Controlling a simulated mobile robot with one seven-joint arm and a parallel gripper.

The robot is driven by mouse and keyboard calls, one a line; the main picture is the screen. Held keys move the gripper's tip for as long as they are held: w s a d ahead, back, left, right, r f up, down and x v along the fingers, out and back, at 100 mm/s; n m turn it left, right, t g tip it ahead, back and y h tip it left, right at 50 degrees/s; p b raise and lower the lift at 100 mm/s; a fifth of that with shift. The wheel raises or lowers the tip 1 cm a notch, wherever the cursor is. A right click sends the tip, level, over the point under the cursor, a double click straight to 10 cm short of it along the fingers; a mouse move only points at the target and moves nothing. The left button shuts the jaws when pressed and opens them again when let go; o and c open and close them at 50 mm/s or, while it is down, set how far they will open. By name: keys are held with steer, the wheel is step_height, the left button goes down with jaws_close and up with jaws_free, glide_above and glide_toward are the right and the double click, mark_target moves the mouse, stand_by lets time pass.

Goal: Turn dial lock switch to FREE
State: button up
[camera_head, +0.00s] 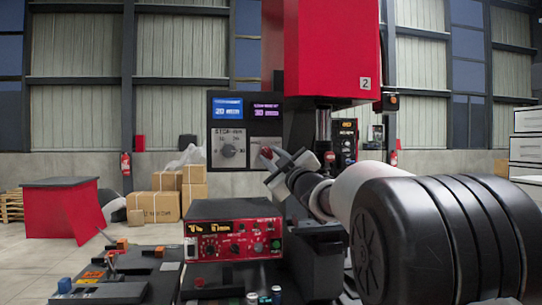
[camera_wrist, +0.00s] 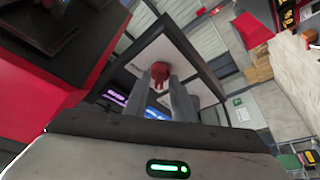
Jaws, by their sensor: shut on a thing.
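A red knob (camera_head: 266,153) sits on the right half of the dark control panel (camera_head: 247,125). I take it to be the dial lock switch. The wrist view shows the red knob (camera_wrist: 160,72) on a pale plate, between the tips of my two fingers. My gripper (camera_head: 270,160) reaches it from the right and is shut on it; the gripper also shows in the wrist view (camera_wrist: 166,84). The fingers partly cover the knob. The lettering around it cannot be read, so I cannot tell which position it points to.
A large red machine head (camera_head: 332,48) hangs above, right of the panel. A red control box (camera_head: 233,238) stands below. Brown cartons (camera_head: 168,205) are on the floor behind.

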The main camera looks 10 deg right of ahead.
steer(key=shift+s+r+n+y, duration=0.1)
steer(key=shift+r+n+y, duration=0.25)
steer(key=shift+n, duration=0.45)
steer(key=o, duration=0.7)
steer(key=shift+o, duration=0.2)
steer(key=shift+f, duration=0.2)
steer(key=v, duration=1.7)
steer(key=shift+s+r, duration=0.15)
steer(key=shift+r, duration=0.15)
steer(key=shift+d, duration=0.15)
